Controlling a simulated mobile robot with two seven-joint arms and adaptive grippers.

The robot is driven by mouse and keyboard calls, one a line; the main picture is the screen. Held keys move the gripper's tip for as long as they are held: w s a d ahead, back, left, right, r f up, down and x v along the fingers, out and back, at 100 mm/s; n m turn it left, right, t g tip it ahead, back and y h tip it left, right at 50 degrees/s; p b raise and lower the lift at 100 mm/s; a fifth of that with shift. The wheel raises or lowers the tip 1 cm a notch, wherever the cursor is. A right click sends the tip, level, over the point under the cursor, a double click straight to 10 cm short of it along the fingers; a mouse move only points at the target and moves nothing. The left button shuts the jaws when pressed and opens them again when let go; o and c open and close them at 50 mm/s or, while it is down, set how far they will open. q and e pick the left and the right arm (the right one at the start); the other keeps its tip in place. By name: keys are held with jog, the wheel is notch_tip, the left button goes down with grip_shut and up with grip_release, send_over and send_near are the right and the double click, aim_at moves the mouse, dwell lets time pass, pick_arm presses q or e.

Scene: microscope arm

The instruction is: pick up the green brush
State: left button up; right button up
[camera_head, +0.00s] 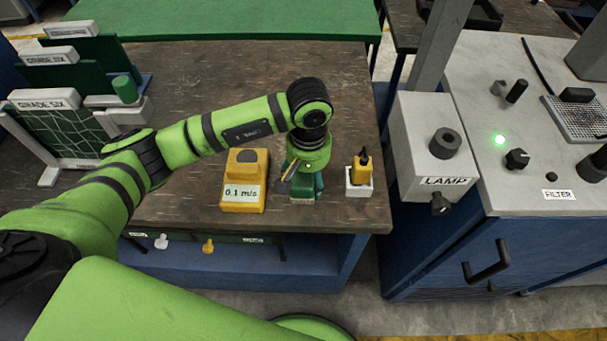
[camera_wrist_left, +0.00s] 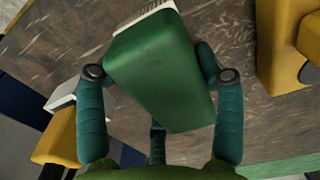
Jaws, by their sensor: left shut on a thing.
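The green brush (camera_wrist_left: 160,75) is a green block with a pale bristle edge (camera_wrist_left: 152,14) at its far end in the left wrist view. In the head view the brush (camera_head: 303,189) shows only partly below the gripper, near the front edge of the dark worktable (camera_head: 240,60). I cannot tell whether its bristles touch the table. My right gripper is not in view.
A yellow meter (camera_head: 244,181) marked 0.1 m/s stands just left of the brush. A yellow-and-black tool in a white holder (camera_head: 359,188) stands just right. Green grade boards (camera_head: 60,110) stand at left. A grey LAMP box (camera_head: 430,140) is beyond the table's right edge.

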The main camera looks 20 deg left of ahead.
pick_arm(q)
notch_tip(320, 180, up, 9)
jog(key=b, duration=0.2)
jog(key=shift+b, duration=0.35)
jog(key=shift+r, duration=0.5)
jog(key=o, duration=0.4)
jog(key=shift+c, duration=1.1)
jog(key=shift+s+f, duration=0.1)
